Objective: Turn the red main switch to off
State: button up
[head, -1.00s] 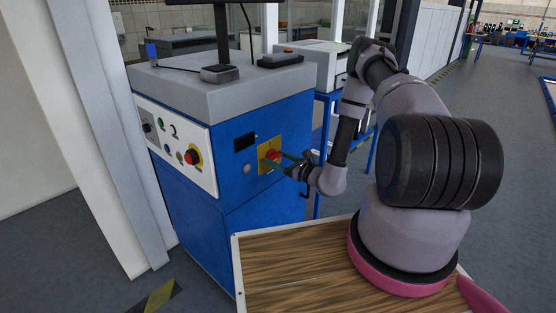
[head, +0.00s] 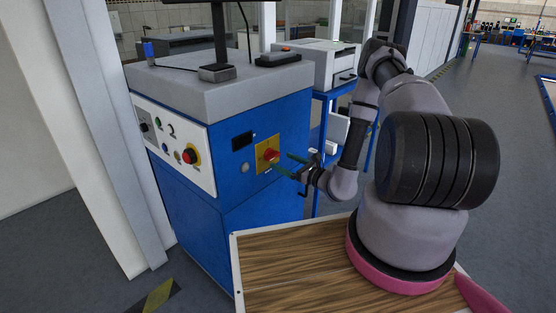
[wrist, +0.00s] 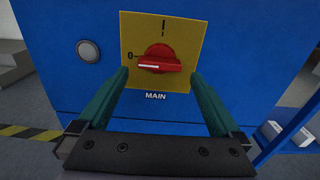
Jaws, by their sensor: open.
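The red main switch (wrist: 158,60) sits on a yellow plate (wrist: 178,24) marked 0 at left and I at top, with MAIN below it. Its handle lies horizontal, with its white mark toward the 0. In the head view the switch (head: 271,155) is on the blue side of the machine (head: 225,175). My gripper (head: 283,164) is open and empty in front of the switch, apart from it. In the wrist view its two green fingers (wrist: 158,84) stand left and right below the handle, and the handle is in full view between their tips.
A round grey button (wrist: 88,51) is left of the plate. The machine's white panel (head: 175,145) carries several knobs and a red button on yellow (head: 192,157). A blue stand with a printer (head: 320,62) is behind my arm. The wood-topped surface (head: 300,275) is below it.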

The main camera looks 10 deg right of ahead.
jog(key=v, duration=0.6)
jog(key=shift+s, duration=0.2)
jog(key=shift+d, duration=0.15)
jog(key=shift+r, duration=0.1)
jog(key=s+a+r+n+g+y, duration=0.1)
jog(key=s+a+r+n+g, duration=0.2)
jog(key=r+n+g, duration=0.45)
jog(key=s+a+r+n+g+y, duration=0.1)
jog(key=s+a+r+n+g, duration=0.2)
jog(key=r, duration=0.7)
jog(key=s+a+r+n+g+y, duration=0.2)
jog(key=a+r+n+g, duration=0.15)
jog(key=r+n, duration=0.45)
jog(key=s+d+r+n+t+h, duration=0.3)
jog(key=s+r+h, duration=0.3)
jog(key=r, duration=0.4)
jog(key=s+d+r+n+t+h, duration=0.3)
jog(key=s+d+r+h, duration=0.3)
jog(key=r, duration=0.4)
jog(key=shift+s+t+h, duration=0.3)
jog(key=shift+s, duration=0.3)
